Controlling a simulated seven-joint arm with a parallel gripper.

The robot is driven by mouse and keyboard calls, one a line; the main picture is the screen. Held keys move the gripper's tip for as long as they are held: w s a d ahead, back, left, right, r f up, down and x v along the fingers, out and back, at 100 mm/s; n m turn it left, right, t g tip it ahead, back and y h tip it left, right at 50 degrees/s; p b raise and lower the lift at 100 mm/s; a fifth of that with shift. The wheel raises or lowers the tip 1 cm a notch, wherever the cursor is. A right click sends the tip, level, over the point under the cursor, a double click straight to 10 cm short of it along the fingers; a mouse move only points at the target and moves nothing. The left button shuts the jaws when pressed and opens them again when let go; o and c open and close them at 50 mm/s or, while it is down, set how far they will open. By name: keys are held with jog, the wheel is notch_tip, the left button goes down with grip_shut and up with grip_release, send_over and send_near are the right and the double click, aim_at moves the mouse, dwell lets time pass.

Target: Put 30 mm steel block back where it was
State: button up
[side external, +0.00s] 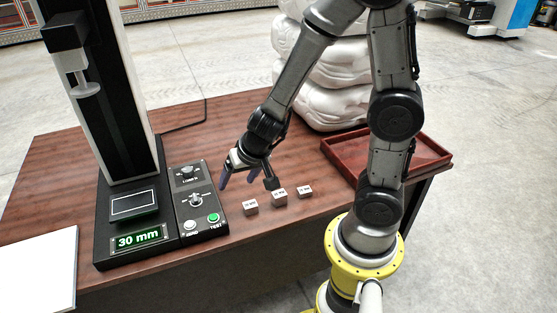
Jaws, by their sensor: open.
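Three small steel blocks stand in a row on the wooden table: a left block (250,207), a middle block (279,196) and a right block (305,191). Each has dark lettering, too small to read surely, so I cannot tell which is the 30 mm one. My gripper (247,183) is open, with its fingers pointing down between the control panel and the blocks. One fingertip is near the left and middle blocks in the picture; I see nothing held between the fingers. Whether it touches a block is unclear.
A black test stand (131,236) with a green "30 mm" display stands at left. Beside it is a control panel (198,205) with knobs and buttons. A red-brown tray (428,150) is at right, partly behind my arm. White wrapped bags (325,85) are at the back.

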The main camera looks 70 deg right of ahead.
jog(key=s+a+r+n+t+y, duration=0.2)
jog(key=a+r+n+y, duration=0.3)
jog(key=a+r, duration=0.5)
jog(key=s+d+r+n+h, duration=0.1)
jog(key=s+d+r, duration=0.1)
jog(key=s+d, duration=0.2)
jog(key=s+d+r+n+g+h, duration=0.1)
jog(key=s+d+r+n+h, duration=0.1)
jog(key=s, duration=0.7)
jog(key=shift+d+r+g, duration=0.3)
jog(key=shift+d+r, duration=0.5)
jog(key=shift+d, duration=0.3)
